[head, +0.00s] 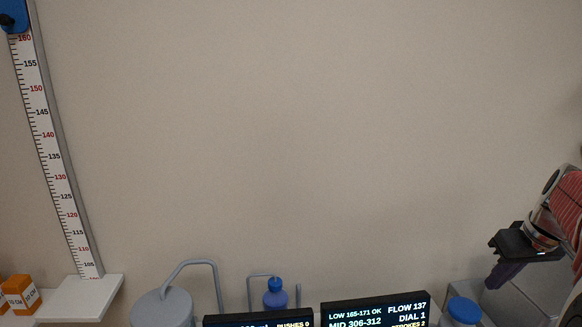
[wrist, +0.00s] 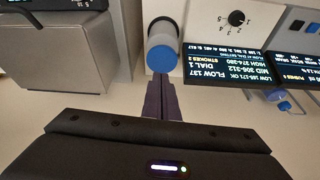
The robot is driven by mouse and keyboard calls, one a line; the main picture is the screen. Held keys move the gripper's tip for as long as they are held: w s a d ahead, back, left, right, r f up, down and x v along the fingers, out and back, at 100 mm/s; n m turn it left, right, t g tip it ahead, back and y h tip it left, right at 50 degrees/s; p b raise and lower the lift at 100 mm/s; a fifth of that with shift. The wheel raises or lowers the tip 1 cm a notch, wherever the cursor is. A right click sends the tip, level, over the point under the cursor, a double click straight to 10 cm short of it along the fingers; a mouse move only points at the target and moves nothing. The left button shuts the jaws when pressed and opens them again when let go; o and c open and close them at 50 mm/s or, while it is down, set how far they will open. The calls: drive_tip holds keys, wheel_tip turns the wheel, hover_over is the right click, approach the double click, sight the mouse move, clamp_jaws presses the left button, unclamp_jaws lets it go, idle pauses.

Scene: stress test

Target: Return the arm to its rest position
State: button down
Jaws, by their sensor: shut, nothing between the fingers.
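My gripper (head: 496,284) is at the right of the head view, in front of the wall and above a grey box. Its purple fingers point down. In the wrist view the fingers (wrist: 161,84) are together with nothing between them. My arm enters from the right edge of the head view, with a red striped part. The fingertips appear near a blue-capped jar (wrist: 161,58) in the wrist view; I cannot tell the distance between them.
The blue-capped jar (head: 464,311) stands beside the grey box (head: 541,299). A lit display (head: 376,312) reads FLOW 137, DIAL 1. The wall's middle is clear.

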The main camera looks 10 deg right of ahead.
drive_tip(key=s+a+f, duration=0.1)
drive_tip(key=s+a, duration=0.2)
drive_tip(key=a, duration=0.8)
drive_tip(key=s+a+f+n+t, duration=0.1)
drive_tip(key=s+a, duration=0.2)
drive_tip(key=a, duration=0.9)
drive_tip(key=s+a+f, duration=0.2)
drive_tip(key=s+a, duration=0.1)
drive_tip(key=a, duration=0.8)
drive_tip(key=shift+a+n+t, duration=0.3)
drive_tip(key=shift+a+t, duration=0.05)
drive_tip(key=shift+t, duration=0.05)
drive_tip(key=shift+s+d+f, duration=0.1)
